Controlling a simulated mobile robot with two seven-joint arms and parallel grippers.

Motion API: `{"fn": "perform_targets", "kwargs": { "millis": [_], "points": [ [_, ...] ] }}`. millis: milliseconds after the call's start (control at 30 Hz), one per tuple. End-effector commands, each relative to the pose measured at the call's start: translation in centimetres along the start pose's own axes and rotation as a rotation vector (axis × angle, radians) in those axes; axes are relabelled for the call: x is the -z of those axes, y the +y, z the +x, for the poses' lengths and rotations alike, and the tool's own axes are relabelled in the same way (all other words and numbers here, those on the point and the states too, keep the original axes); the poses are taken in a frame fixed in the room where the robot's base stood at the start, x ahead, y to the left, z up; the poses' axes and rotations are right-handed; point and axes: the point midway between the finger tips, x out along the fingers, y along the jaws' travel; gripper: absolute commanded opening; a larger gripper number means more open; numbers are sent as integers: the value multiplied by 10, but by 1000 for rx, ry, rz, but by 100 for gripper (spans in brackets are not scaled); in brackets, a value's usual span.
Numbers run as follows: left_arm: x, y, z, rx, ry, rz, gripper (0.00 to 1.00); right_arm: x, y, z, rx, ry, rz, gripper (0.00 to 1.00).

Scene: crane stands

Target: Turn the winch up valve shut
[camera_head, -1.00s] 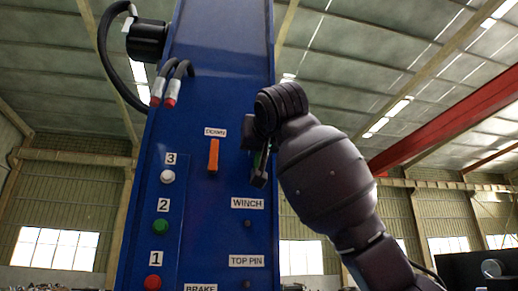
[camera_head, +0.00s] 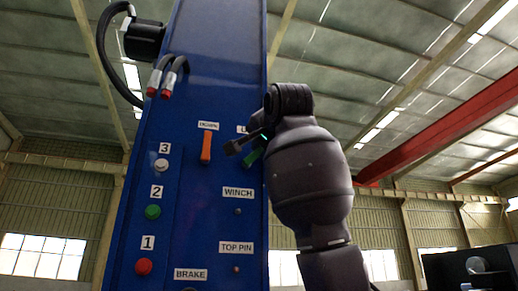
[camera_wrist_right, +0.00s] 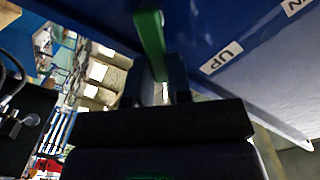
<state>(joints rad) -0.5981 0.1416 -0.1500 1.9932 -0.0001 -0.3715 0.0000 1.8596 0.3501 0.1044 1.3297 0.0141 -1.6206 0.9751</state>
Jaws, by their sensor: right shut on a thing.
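The winch up valve has a green handle (camera_head: 251,158), set below a partly hidden label at the right edge of the blue crane panel. The handle is tilted in the head view. My right gripper (camera_head: 243,146) is at it, reaching in from the right. In the right wrist view, the green handle (camera_wrist_right: 150,38) runs down between my right gripper's fingers (camera_wrist_right: 162,88), beside the UP label (camera_wrist_right: 222,57). The gripper is shut on the handle, and the fingers hide its lower end. My left gripper is in neither view.
An orange handle (camera_head: 206,147) under a DOWN label stands close to the left of my gripper. The blue panel (camera_head: 215,80) also carries white, green and red buttons (camera_head: 144,267) at left and WINCH, TOP PIN and BRAKE labels below. Black hoses (camera_head: 165,72) hang upper left.

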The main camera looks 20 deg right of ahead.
Motion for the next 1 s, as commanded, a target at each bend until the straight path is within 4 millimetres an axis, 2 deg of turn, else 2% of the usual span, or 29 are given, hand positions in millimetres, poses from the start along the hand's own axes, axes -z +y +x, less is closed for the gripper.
{"fn": "perform_targets", "kwargs": {
  "millis": [600,1000],
  "points": [
    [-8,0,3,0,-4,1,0,-7,23,0,1,-2,558,0],
    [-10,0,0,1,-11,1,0,-12,30,0,0,0,761,0]
  ]
}}
